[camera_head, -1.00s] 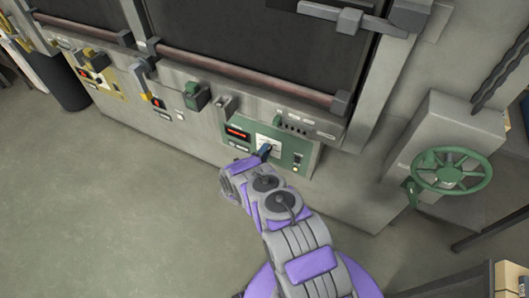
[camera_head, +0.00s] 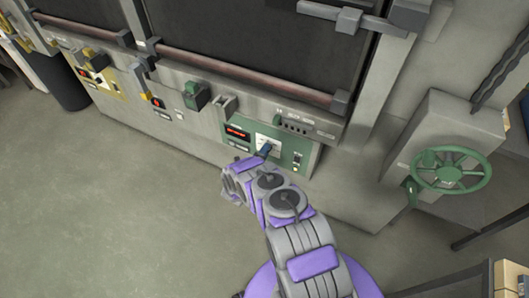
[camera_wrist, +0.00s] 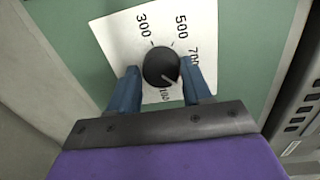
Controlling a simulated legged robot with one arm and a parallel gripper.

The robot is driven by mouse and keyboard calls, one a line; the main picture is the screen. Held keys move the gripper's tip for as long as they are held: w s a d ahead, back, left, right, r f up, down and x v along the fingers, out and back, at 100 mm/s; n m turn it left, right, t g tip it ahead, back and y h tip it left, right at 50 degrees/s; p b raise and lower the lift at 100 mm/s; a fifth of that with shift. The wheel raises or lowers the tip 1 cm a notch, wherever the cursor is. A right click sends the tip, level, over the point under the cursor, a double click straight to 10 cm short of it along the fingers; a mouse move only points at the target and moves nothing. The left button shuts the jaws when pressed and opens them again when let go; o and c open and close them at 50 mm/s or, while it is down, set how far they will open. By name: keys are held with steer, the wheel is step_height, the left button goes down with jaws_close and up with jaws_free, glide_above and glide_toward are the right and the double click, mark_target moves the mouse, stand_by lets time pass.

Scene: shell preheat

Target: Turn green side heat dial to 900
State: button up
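The green heat panel (camera_head: 285,148) is on the furnace front, with a white dial plate (camera_head: 269,142). In the wrist view the black round heat dial (camera_wrist: 160,64) sits on the white plate (camera_wrist: 120,32), marked 300, 500 and a partly covered 700. Its light pointer line aims to the lower right, below 700. A number like 100 shows under the dial; the mark at the lower right is hidden. My gripper (camera_wrist: 161,75) has a blue finger on each side of the dial, seemingly touching it. In the head view my gripper (camera_head: 265,150) is at the plate.
A red-lit display (camera_head: 237,132) is left of the plate; its digits are unreadable. A green handwheel (camera_head: 451,170) on a grey box stands to the right. A yellow panel (camera_head: 100,82) is far left. The floor at left is clear.

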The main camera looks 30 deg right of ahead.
steer(key=o, duration=0.4)
steer(key=p+v, duration=0.2)
steer(key=v, duration=1.5)
steer(key=shift+s+a, duration=0.1)
steer(key=shift+a, duration=0.05)
steer(key=shift+f, duration=0.1)
